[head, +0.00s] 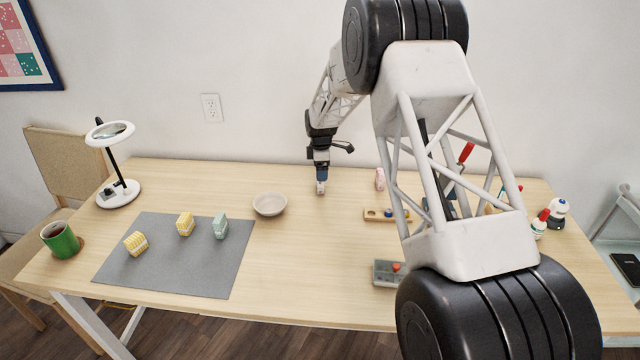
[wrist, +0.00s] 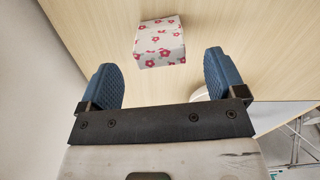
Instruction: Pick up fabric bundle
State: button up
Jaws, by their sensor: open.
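A white fabric bundle with pink-red flowers (wrist: 160,43) lies on the table in the wrist view, ahead of my gripper (wrist: 160,75) and roughly centred between its blue fingers. The fingers are spread apart with nothing between them. In the head view, my gripper (head: 321,174) points down over the back of the table. A small pale, pinkish piece (head: 320,187) shows just below it and appears to be the same bundle. Two yellow bundles (head: 136,243) (head: 185,223) and a pale green one (head: 220,226) stand on the grey mat (head: 170,278).
A bowl (head: 269,204) stands left of my gripper. A pink item (head: 380,179) and a wooden holder (head: 386,215) are to the right. A magnifier lamp (head: 119,190) and green mug (head: 60,240) are far left. The wall (head: 255,130) is close behind.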

jog(key=shift+f, duration=0.1)
jog(key=shift+a+f, duration=0.1)
jog(key=shift+f, duration=2.4)
jog(key=shift+c, duration=0.4)
jog(key=c, duration=0.9)
jog(key=shift+r, duration=0.1)
